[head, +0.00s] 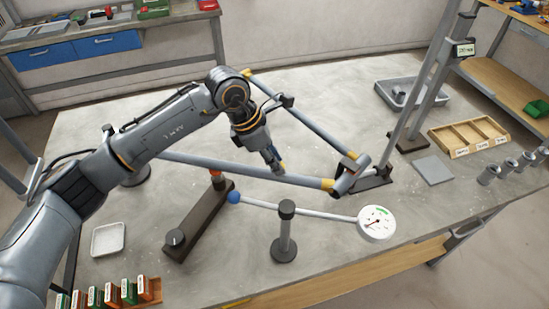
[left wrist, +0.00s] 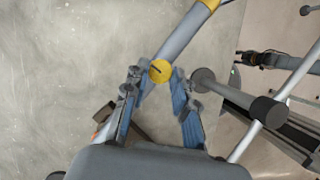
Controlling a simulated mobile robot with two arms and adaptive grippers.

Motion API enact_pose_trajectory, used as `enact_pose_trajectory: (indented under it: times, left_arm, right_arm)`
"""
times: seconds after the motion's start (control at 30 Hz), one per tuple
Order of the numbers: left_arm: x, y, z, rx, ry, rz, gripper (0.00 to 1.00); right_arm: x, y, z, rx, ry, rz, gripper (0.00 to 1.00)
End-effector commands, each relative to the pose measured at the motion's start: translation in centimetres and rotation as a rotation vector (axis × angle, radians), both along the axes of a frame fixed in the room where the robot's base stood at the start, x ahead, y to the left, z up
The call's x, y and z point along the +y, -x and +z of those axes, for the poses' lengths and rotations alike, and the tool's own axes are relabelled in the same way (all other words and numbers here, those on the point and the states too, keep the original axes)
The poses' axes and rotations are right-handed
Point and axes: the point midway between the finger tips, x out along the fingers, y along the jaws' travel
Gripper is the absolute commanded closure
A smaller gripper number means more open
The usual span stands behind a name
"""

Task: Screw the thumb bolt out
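The thumb bolt shows in the left wrist view as a round yellow head (left wrist: 159,71) with a dark line across it, at a grey tube's end. My left gripper (left wrist: 160,77) points at it, one finger on each side of the head. The fingers stand apart, but I cannot tell whether they press on it. In the head view my left gripper (head: 274,161) reaches down to the grey frame (head: 305,133) at the near tube. The bolt itself is hard to make out there, behind the fingers. My right gripper is in neither view.
A dial gauge (head: 377,223) on a rod is held by a dark post (head: 285,232) in front of the frame. A dark bar fixture (head: 196,223) stands to the left. A wooden tray (head: 468,136) lies right.

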Motion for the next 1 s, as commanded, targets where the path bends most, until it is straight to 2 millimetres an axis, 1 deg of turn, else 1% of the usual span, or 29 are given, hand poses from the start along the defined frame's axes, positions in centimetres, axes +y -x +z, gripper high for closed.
enact_pose_trajectory:
  times: [0.03,0.07,0.23,0.37,0.57,0.8,1.0]
  left_arm:
    - [0.0,0.0,0.0,0.000,0.000,0.000,0.95]
    - [0.0,0.0,0.0,0.000,0.000,0.000,1.00]
    - [0.0,0.0,0.0,0.000,0.000,0.004,1.00]
    - [0.0,0.0,-0.1,-0.002,0.000,0.030,1.00]
    - [0.0,0.1,-0.4,-0.004,-0.001,0.129,1.00]
    - [-0.1,0.3,-0.4,-0.005,0.000,0.300,1.00]
    - [-0.1,0.4,-0.3,-0.004,0.001,0.424,1.00]
  right_arm:
    - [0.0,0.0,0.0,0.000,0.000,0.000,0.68]
    - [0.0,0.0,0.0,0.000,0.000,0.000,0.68]
    - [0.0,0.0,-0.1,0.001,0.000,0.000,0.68]
    - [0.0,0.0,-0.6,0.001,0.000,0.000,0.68]
    - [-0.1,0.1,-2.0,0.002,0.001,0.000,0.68]
    - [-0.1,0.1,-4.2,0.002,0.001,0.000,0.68]
    - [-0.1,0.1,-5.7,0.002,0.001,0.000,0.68]
